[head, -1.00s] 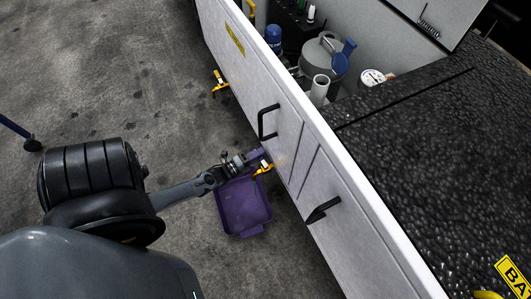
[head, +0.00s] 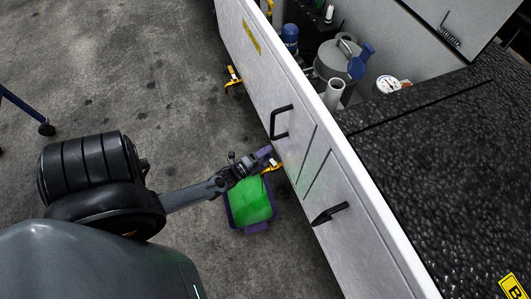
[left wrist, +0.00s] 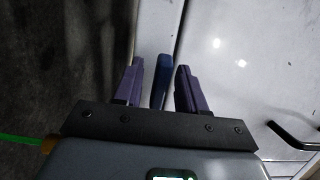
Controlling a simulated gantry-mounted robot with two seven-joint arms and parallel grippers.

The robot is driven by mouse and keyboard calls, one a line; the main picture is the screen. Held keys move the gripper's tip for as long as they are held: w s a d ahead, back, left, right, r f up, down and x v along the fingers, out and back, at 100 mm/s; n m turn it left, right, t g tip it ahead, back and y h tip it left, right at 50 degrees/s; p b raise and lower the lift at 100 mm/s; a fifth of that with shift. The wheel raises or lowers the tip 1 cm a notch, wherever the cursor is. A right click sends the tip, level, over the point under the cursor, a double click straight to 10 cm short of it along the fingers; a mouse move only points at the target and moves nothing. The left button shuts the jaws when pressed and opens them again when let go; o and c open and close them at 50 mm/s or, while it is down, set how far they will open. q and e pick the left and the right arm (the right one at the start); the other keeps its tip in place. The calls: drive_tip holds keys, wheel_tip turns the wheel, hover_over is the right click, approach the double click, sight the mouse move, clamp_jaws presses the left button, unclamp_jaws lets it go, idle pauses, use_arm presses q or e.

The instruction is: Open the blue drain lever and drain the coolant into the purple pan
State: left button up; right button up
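The blue drain lever (left wrist: 161,80) stands between the two purple fingers of my left gripper (left wrist: 159,68) in the left wrist view. In the head view my left gripper (head: 266,153) is beside the lower part of the white panel, above the purple pan; the lever is not distinct there. The purple pan (head: 257,228) lies on the floor with bright green coolant (head: 250,200) covering its bottom. A green stream (left wrist: 20,141) shows at the left of the wrist view. My right gripper is out of view.
The white side panel (head: 290,150) has black handles (head: 281,122) and borders the right of my left arm. Yellow brackets (head: 233,78) stick out low along it. A blue-legged stand (head: 25,112) is at far left. The dark floor between is clear.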

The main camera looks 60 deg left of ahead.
use_arm(q)
drive_tip(key=shift+s, duration=0.1)
drive_tip(key=shift+s, duration=0.3)
drive_tip(key=s+d+p, duration=0.2)
drive_tip(key=s+p, duration=0.1)
drive_tip(key=s, duration=0.7)
drive_tip(key=shift+p, duration=0.3)
drive_tip(key=shift+w, duration=0.1)
